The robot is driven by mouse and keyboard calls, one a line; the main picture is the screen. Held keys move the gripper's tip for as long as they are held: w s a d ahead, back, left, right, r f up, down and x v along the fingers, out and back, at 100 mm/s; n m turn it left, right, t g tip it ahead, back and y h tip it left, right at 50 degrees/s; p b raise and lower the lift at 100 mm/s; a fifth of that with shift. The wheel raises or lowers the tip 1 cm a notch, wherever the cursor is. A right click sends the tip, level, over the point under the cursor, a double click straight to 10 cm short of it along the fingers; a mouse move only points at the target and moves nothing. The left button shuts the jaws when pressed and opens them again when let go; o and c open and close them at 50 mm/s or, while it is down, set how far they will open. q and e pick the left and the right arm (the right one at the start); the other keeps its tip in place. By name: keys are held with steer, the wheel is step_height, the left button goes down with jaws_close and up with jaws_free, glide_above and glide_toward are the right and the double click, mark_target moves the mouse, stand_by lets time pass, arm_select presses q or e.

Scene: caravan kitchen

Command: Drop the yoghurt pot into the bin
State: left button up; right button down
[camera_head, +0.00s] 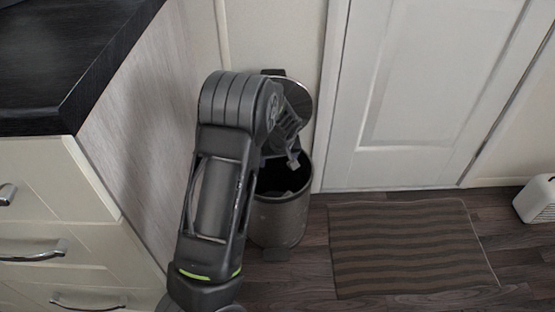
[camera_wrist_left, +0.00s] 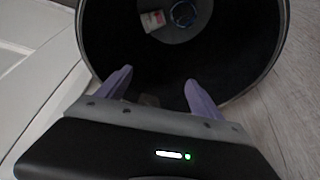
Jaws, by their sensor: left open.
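The bin (camera_head: 280,222) stands on the floor beside the cabinet, its lid (camera_head: 297,98) tipped up at the back. My left gripper (camera_head: 280,160) points down over the bin's open mouth. In the left wrist view its two purple fingers (camera_wrist_left: 158,82) are apart with nothing between them, and the bin's dark inside (camera_wrist_left: 225,55) lies beyond. My right gripper is not in view.
A cabinet with a dark worktop (camera_head: 65,60) and drawers stands at the left. A white door (camera_head: 425,90) is behind. A striped brown mat (camera_head: 410,245) lies right of the bin, and a white appliance (camera_head: 537,200) stands at the right edge.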

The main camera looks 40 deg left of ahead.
arm_select(q)
steer(key=p+v, duration=0.2)
steer(key=v, duration=0.4)
steer(key=shift+r, duration=0.35)
steer(key=shift+s+d, duration=0.1)
steer(key=shift+s, duration=0.1)
